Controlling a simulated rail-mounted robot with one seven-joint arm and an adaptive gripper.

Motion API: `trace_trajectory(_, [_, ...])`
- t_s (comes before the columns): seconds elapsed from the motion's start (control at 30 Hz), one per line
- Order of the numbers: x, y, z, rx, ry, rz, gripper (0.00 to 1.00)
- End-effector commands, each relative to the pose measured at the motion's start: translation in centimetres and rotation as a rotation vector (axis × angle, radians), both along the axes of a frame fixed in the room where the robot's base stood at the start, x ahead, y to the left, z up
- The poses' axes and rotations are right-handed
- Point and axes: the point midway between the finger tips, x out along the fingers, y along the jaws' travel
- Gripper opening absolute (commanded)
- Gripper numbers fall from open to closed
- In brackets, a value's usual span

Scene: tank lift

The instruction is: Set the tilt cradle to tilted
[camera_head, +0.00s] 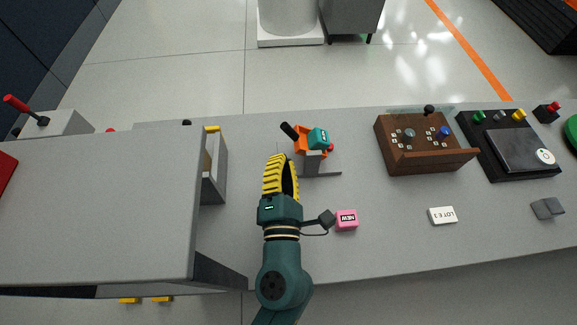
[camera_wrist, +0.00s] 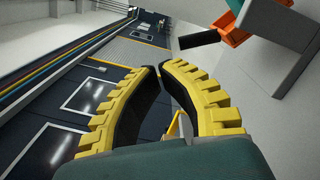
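The tilt cradle (camera_head: 301,139) is an orange holder on a grey stand (camera_head: 322,168), with a black handle (camera_head: 289,131) pointing up and left. A teal block (camera_head: 318,138) sits at the cradle; how far it leans is hard to tell. In the wrist view the orange cradle (camera_wrist: 233,30) and black handle (camera_wrist: 199,40) are at the upper right, beyond the right finger. My gripper (camera_head: 280,157) has yellow ribbed fingers and is just left of and in front of the stand. Its fingertips (camera_wrist: 160,68) come together with nothing visible between them. The gripper does not appear to touch the cradle.
A large grey cabinet (camera_head: 100,210) stands close on the left. A pink NEW block (camera_head: 346,220) lies on the bench right of my wrist. A brown panel box (camera_head: 425,160) and black console (camera_head: 510,150) are further right. Bench space between them is mostly clear.

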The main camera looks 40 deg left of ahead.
Motion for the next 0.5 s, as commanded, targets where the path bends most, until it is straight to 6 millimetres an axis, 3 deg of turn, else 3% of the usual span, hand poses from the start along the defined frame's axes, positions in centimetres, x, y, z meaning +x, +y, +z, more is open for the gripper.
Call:
trace_trajectory(0.03, [-0.5, 0.4, -3.8, -0.001, 0.012, 0.012, 0.0])
trace_trajectory(0.1, [-0.9, 0.8, -5.2, -0.002, 0.022, 0.022, 0.0])
trace_trajectory(0.27, [-0.9, 1.3, -5.5, 0.0, 0.022, 0.03, 0.0])
trace_trajectory(0.5, [1.8, 3.9, -5.3, -0.001, 0.02, 0.031, 0.0])
